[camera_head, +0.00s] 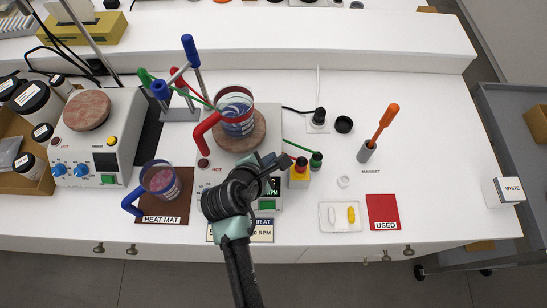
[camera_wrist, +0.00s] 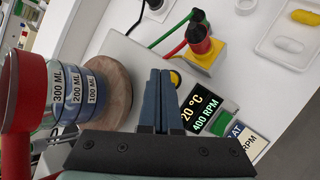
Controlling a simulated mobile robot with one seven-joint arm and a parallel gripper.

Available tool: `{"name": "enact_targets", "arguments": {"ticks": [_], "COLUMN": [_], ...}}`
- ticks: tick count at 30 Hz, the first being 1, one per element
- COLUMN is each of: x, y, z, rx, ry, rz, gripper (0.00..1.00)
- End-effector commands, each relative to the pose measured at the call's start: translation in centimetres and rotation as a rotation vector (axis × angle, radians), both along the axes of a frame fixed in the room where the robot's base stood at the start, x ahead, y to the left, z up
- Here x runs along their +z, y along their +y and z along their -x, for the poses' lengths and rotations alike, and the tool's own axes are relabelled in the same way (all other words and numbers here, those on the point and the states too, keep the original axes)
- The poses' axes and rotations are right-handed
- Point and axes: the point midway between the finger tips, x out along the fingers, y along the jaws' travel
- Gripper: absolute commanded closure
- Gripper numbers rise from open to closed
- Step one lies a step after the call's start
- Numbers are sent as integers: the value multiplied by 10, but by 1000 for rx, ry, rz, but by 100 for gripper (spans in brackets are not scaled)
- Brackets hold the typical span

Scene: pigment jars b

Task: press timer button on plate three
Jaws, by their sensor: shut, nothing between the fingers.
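A white hot plate (camera_head: 213,179) with a round brown top stands at the middle of the bench. In the wrist view its display (camera_wrist: 200,112) reads 20 °C and 400 RPM. A yellow button (camera_wrist: 176,78) shows beside that display, partly hidden behind my fingers. My gripper (camera_wrist: 160,72) is shut and empty, its fingertips over the plate's panel next to the button. I cannot tell whether they touch it. In the head view my gripper (camera_head: 284,160) covers much of the panel. No plate number is readable.
A glass beaker with a red handle (camera_head: 207,125) stands on the plate's top. A yellow block (camera_head: 299,178) with a red and black vial and a green vial are close to my fingers. A second hot plate (camera_head: 100,152) with a yellow button (camera_head: 112,141) stands left. A mug sits on the heat mat (camera_head: 180,214).

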Motion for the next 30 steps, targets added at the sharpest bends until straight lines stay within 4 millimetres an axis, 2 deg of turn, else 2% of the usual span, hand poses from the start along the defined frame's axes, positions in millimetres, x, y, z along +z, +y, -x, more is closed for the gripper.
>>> {"name": "enact_targets", "arguments": {"ticks": [5,17,30], "x": [12,13,48], "y": [0,0,0], "z": [0,0,0], "rx": [-1,0,1], "ry": [1,0,-1], "rz": [0,0,0], "gripper": [100,100,100]}}
